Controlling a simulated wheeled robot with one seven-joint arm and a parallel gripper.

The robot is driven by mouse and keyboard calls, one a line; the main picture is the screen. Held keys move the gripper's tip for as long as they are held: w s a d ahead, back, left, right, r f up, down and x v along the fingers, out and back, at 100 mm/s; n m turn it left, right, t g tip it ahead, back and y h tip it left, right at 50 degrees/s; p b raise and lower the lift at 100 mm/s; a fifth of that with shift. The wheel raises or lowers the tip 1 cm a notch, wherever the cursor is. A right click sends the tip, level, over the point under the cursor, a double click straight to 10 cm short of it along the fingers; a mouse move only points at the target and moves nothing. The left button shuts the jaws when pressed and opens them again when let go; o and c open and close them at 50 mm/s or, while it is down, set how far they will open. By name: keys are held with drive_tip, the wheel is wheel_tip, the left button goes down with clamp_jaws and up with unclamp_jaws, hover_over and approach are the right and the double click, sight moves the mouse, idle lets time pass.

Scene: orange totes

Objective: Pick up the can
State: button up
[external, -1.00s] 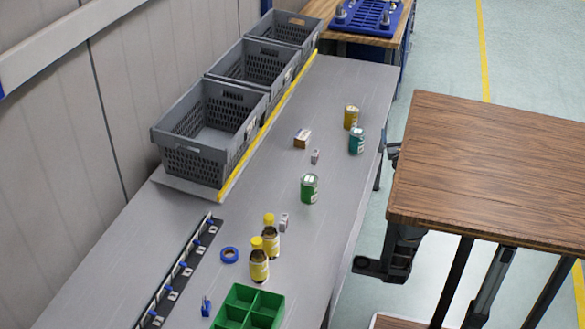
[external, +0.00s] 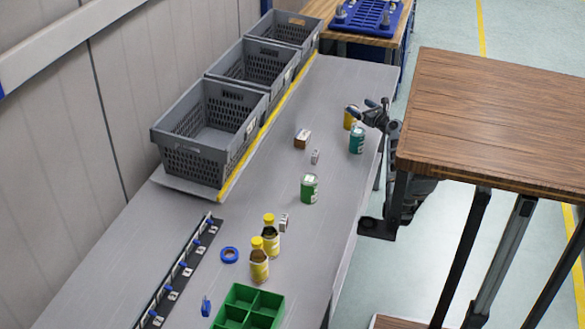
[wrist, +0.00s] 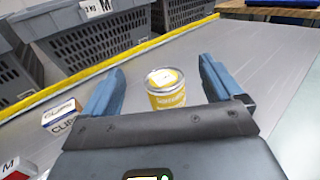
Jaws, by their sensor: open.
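A yellow can (external: 348,121) stands upright on the grey bench near its right edge, partly hidden by my gripper (external: 368,108) in the external view. In the wrist view the yellow can (wrist: 166,92) stands ahead of the palm, with one blue-grey finger of my gripper (wrist: 162,66) on each side. The jaws are open, with visible gaps between both fingers and the can. A teal can (external: 356,139) stands just nearer the camera. A green can (external: 309,188) stands further down the bench.
Grey crates (external: 207,140) line the back behind a yellow strip (external: 262,133). A clips box (external: 302,138), also in the wrist view (wrist: 60,115), and a small box (external: 315,156) lie left of the cans. Two yellow-capped bottles (external: 259,262) and a green divided tray (external: 236,312) are nearer.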

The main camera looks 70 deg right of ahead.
sight(355, 121)
drive_tip(key=f, duration=0.2)
drive_tip(key=f+b, duration=0.1)
drive_tip(key=f, duration=0.2)
drive_tip(key=f+b, duration=0.1)
drive_tip(key=f, duration=0.2)
drive_tip(key=shift+w+d, duration=0.25)
drive_tip(key=shift+w, duration=0.15)
drive_tip(key=shift+b+x, duration=0.55)
drive_tip(key=shift+x, duration=2.8)
drive_tip(key=c, duration=1.2)
drive_tip(key=shift+c, duration=0.4)
drive_tip(key=shift+r, duration=0.1)
